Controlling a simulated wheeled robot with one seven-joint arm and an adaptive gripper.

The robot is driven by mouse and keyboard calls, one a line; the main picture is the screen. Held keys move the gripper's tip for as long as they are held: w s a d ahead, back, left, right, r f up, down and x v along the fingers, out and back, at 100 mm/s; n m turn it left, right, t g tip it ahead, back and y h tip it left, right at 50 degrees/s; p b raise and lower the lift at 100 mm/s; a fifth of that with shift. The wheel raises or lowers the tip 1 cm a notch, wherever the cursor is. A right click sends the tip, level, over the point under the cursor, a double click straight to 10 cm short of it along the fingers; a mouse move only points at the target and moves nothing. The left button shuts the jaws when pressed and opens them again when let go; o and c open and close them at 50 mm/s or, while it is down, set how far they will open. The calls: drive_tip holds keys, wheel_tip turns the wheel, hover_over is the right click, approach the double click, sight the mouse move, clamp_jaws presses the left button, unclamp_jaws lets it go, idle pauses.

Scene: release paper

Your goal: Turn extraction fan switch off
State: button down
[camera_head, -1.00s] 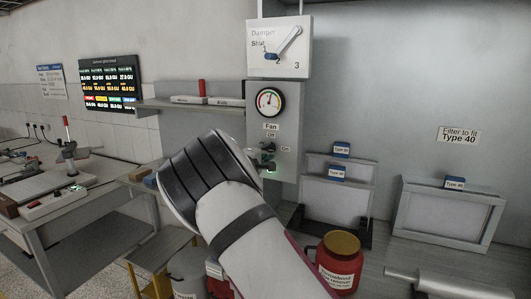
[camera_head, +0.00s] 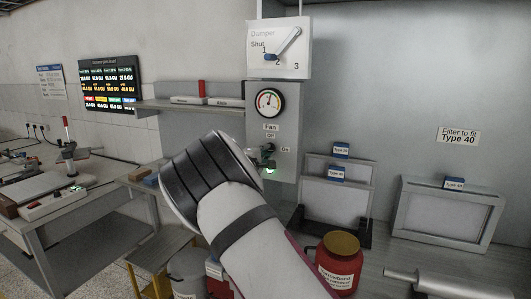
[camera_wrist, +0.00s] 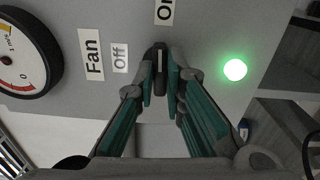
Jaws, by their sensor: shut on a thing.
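The fan switch (camera_wrist: 160,58) is a dark rotary handle on the grey panel. In the wrist view it lies between my fingertips, close to the "On" label (camera_wrist: 165,11) and right of the "Off" label (camera_wrist: 119,58). My gripper (camera_wrist: 160,92) is shut on the handle, with its green-padded fingers on either side. The fingertips hide part of the handle. In the head view my gripper (camera_head: 266,156) is at the panel below the "Fan" label, and my arm covers much of it. A green lamp (camera_wrist: 235,70) on the panel is lit.
A round gauge (camera_head: 269,102) sits above the switch, with a damper dial (camera_head: 279,48) higher up. A shelf (camera_head: 190,106) juts out on the left. A red jar (camera_head: 339,264) and framed filters (camera_head: 337,192) stand right of my arm.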

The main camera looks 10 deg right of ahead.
drive_tip(key=shift+f+n, duration=0.1)
drive_tip(key=shift+n, duration=8.3)
drive_tip(key=c, duration=1.7)
unclamp_jaws()
drive_tip(key=shift+o, duration=0.2)
drive_tip(key=v, duration=1.2)
